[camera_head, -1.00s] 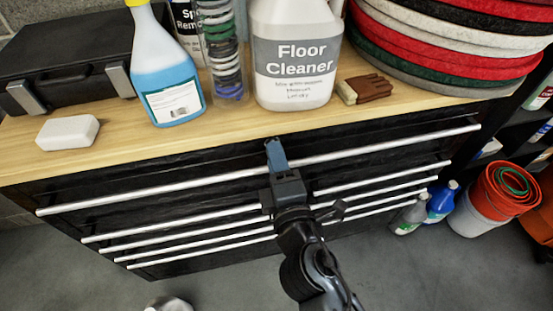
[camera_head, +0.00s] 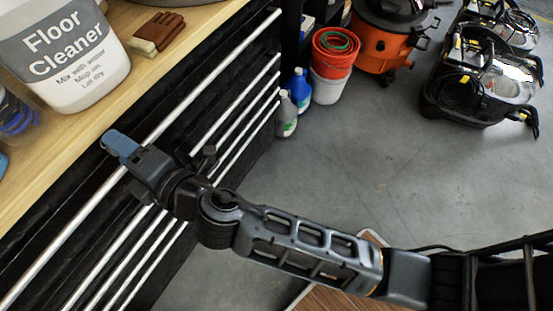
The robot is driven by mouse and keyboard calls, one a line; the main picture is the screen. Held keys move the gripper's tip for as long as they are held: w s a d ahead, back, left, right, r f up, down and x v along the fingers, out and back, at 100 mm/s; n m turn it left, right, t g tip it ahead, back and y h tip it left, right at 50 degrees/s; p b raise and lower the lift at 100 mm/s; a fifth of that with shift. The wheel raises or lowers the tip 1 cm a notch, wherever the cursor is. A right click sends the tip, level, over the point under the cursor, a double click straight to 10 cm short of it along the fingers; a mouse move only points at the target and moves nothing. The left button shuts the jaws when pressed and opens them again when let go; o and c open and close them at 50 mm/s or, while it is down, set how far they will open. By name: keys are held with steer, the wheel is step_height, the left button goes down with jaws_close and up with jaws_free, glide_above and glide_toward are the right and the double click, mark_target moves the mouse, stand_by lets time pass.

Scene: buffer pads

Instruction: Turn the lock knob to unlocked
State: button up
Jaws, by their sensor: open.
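No lock knob can be made out in the view. The black drawer chest (camera_head: 203,122) with long silver bar handles stands on the left, under a wooden top (camera_head: 195,35). My gripper (camera_head: 116,141) with its blue fingertips is in front of the chest at the height of the upper drawers, by the topmost bar handle (camera_head: 173,117). It is open and holds nothing that I can see. From this angle the gap between the fingers is hidden, and I cannot tell whether they touch the chest.
A floor cleaner jug (camera_head: 65,50) and brown gloves (camera_head: 157,33) sit on the wooden top. Past the chest stand spray bottles (camera_head: 299,88), stacked buckets (camera_head: 333,60), an orange vacuum (camera_head: 385,38) and a floor machine (camera_head: 485,75). The grey floor (camera_head: 355,170) between is clear.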

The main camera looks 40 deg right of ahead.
steer(key=s+d+f+m+g+h+b, duration=0.1)
steer(key=s+d+m, duration=0.7)
steer(key=s, duration=0.4)
steer(key=s+d+f+m+g+b, duration=0.1)
steer(key=s+d+f+m+b, duration=0.1)
steer(key=s+d+m, duration=0.7)
steer(key=shift+s+f+h, duration=0.3)
steer(key=shift+s+h, duration=0.1)
steer(key=shift+s, duration=1.75)
steer(key=shift+d, duration=0.1)
